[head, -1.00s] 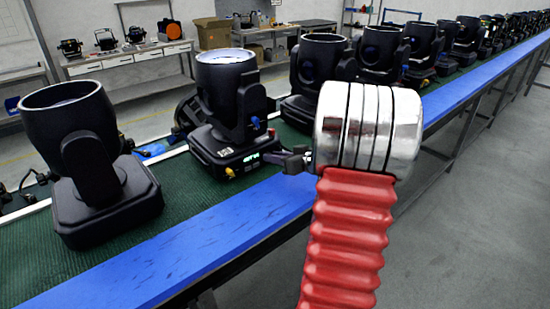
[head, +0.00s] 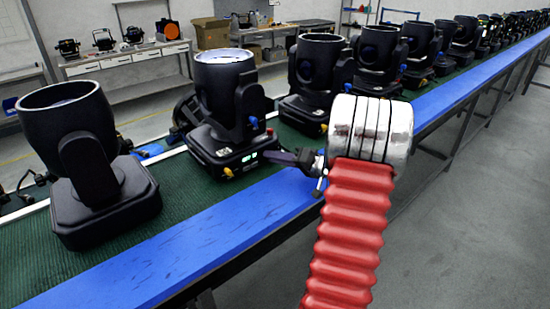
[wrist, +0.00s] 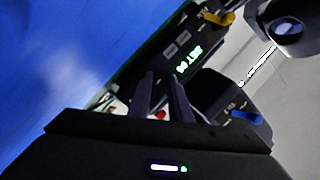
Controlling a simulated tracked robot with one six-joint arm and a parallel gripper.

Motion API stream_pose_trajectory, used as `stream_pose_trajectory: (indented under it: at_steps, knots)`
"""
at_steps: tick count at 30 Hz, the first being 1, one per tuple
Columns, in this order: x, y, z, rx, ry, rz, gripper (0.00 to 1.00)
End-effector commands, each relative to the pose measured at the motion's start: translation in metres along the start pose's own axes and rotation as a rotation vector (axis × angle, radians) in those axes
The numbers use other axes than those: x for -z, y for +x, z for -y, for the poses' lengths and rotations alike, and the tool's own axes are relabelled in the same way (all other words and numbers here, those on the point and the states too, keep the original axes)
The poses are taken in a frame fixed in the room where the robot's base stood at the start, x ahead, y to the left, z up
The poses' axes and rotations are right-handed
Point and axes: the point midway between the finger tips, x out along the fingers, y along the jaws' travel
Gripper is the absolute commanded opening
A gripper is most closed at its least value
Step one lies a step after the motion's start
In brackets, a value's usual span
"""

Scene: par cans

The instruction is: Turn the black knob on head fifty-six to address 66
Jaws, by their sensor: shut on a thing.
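The black moving head (head: 228,110) stands on the belt with its lens end up. Its base front carries a small lit green display (head: 250,157), which also shows in the wrist view (wrist: 187,58). It seems to read SET and two digits that I cannot make out for sure. My gripper (head: 272,156) reaches the base front from the right, just beside the display. In the wrist view its two dark fingers (wrist: 162,80) are close together against the panel, shut on the black knob. The knob itself is hidden between them.
Another black head (head: 85,150) stands to the left, and several more line the belt to the right. A blue rail (head: 200,228) runs along the belt's front edge. A yellow connector (wrist: 219,18) and a blue one (wrist: 246,117) sit near the fingers. The floor at right is clear.

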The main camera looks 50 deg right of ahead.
Motion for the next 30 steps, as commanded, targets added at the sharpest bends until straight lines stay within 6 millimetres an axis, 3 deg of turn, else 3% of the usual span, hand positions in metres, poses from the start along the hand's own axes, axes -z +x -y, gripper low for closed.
stream_pose_trajectory:
  at_steps: [17,18,20,30]
  knots:
    - [0.0010,-0.0008,-0.0025,0.010,0.041,-0.007,0.00]
    - [0.0011,-0.0008,-0.0024,0.011,0.041,-0.007,0.21]
    - [0.0010,-0.0009,-0.0023,0.011,0.041,-0.006,0.25]
    - [0.0010,-0.0036,-0.0017,0.012,0.040,-0.006,0.26]
